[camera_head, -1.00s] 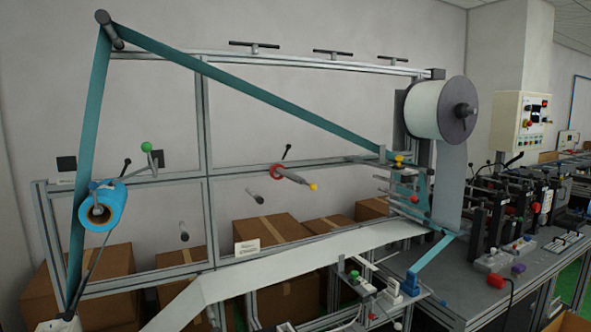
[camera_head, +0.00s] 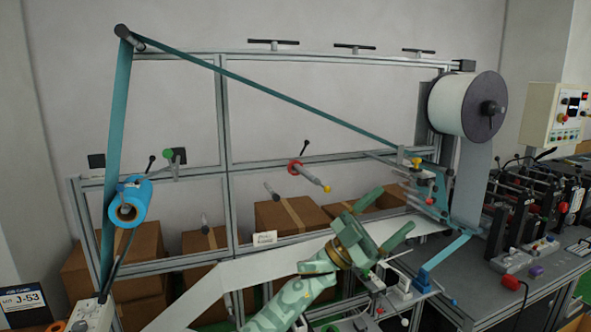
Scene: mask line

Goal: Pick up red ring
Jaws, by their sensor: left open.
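The red ring (camera_head: 290,170) sits around the base of a short grey rod (camera_head: 312,179) on the frame's middle rail. The rod has a yellow tip and points toward the lower right. My left gripper (camera_head: 396,208) is green, with its arm rising from the bottom of the view. Its two fingers are spread apart and nothing shows between them. It is below and to the right of the ring, clear of it in the picture. My right gripper is not in view.
The metal frame carries a teal band (camera_head: 290,98), a blue roll (camera_head: 130,203) at left and a large white reel (camera_head: 465,103) at right. A white web (camera_head: 245,271) runs below the ring. Cardboard boxes (camera_head: 120,262) stand behind. Other bare rods (camera_head: 271,190) project near the ring.

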